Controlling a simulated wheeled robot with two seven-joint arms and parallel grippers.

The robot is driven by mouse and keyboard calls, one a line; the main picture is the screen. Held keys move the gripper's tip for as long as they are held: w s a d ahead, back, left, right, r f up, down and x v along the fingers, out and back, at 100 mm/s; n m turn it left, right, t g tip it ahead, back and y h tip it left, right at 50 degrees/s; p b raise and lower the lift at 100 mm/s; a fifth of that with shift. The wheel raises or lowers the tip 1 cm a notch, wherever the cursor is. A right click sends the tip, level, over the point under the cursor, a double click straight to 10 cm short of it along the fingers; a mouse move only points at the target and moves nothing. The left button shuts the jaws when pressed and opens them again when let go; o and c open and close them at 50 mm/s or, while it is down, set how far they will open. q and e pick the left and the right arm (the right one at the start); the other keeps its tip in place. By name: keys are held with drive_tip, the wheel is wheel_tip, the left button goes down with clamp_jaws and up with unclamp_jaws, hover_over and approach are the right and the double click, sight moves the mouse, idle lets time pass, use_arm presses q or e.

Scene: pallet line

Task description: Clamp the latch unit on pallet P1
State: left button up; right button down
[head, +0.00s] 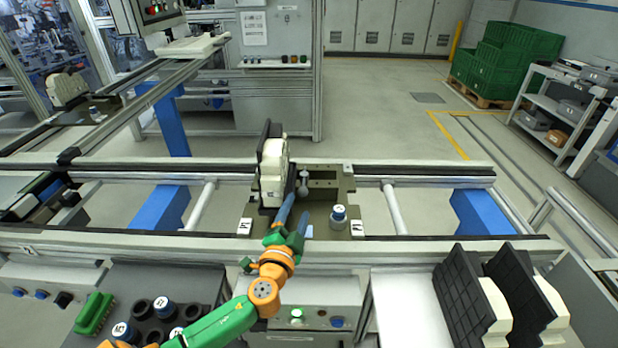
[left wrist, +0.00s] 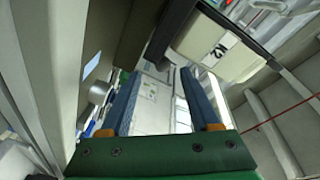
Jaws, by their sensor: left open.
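The pallet (head: 321,228), an olive plate with white labels, sits on the conveyor in the middle of the head view; I cannot read its labels surely. The latch unit (head: 272,172), a cream block with a black back plate, stands upright on its left part. In the left wrist view the latch unit (left wrist: 212,45) shows at the upper right with a dark marking. A knob-ended clamp lever (head: 303,186) stands just right of the unit. My left gripper (head: 292,208) is open and empty, its blue fingers over the pallet beside the unit and lever. Contact cannot be told.
A silver cylinder with a blue cap (head: 339,214) stands at the pallet's right front. Black-backed cream units (head: 487,303) stand at front right. Conveyor rails run left and right.

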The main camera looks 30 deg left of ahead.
sight(302, 195)
use_arm(q)
drive_tip(key=shift+w+a+r, duration=0.15)
drive_tip(key=shift+w, duration=0.25)
drive_tip(key=shift+w+a+r, duration=0.15)
drive_tip(key=shift+w, duration=0.25)
drive_tip(key=x, duration=0.5)
drive_tip(key=shift+w+f+p, duration=0.15)
drive_tip(key=shift+w+p, duration=0.05)
drive_tip(key=shift+p, duration=0.1)
drive_tip(key=shift+s, duration=0.15)
drive_tip(key=shift+c, duration=0.6)
clamp_jaws()
